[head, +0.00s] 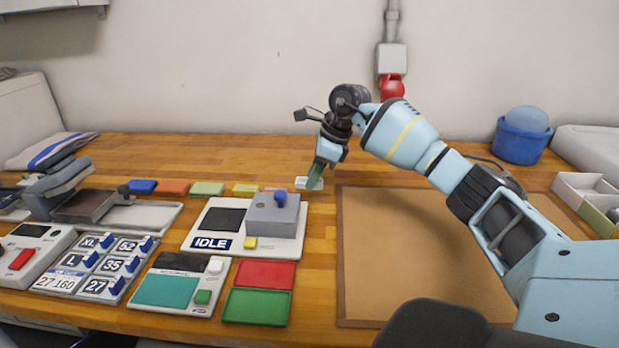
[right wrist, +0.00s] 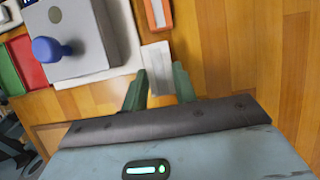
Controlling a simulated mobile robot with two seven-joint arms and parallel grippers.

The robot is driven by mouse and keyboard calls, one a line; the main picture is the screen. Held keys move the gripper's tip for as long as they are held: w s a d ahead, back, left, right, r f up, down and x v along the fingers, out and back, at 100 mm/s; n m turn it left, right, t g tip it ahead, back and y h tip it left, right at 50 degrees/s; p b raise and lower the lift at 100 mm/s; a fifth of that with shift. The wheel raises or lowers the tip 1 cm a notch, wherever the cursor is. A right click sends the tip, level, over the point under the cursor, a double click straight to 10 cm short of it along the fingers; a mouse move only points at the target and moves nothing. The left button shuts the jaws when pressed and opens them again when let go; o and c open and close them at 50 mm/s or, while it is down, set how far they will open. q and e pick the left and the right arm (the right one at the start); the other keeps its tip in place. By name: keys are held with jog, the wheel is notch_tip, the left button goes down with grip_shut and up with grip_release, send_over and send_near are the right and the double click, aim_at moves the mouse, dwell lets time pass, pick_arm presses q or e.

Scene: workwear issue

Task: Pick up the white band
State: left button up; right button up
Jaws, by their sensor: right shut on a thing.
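The white band (head: 309,183) is a small flat pale piece at the right end of a row of coloured bands on the wooden bench. In the right wrist view the white band (right wrist: 157,66) reaches between the two green fingers. My right gripper (head: 316,178) points down at it and is shut on it; the fingers (right wrist: 160,85) stay apart by the band's width. The finger partly covers the band in the head view. I cannot tell whether it is lifted clear of the bench. My left gripper is not in view.
Blue (head: 143,187), orange (head: 174,188), green (head: 207,189) and yellow (head: 246,189) bands lie to the left. An orange piece (right wrist: 158,14) lies close to the white band. The IDLE device (head: 212,242) stands nearby. A brown mat (head: 420,260) is bare.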

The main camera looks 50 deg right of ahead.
jog(key=s+b, duration=0.1)
jog(key=s, duration=0.3)
jog(key=s+a+b, duration=0.1)
jog(key=s, duration=0.3)
jog(key=s+r, duration=0.1)
jog(key=s, duration=0.3)
jog(key=shift+a+b, duration=0.4)
jog(key=shift+s+a+r+b, duration=0.1)
jog(key=shift+s+b, duration=0.1)
jog(key=shift+s, duration=0.25)
jog(key=shift+s+a+r+b, duration=0.1)
jog(key=shift+s+b, duration=0.1)
jog(key=shift+s, duration=0.45)
jog(key=shift+a, duration=0.1)
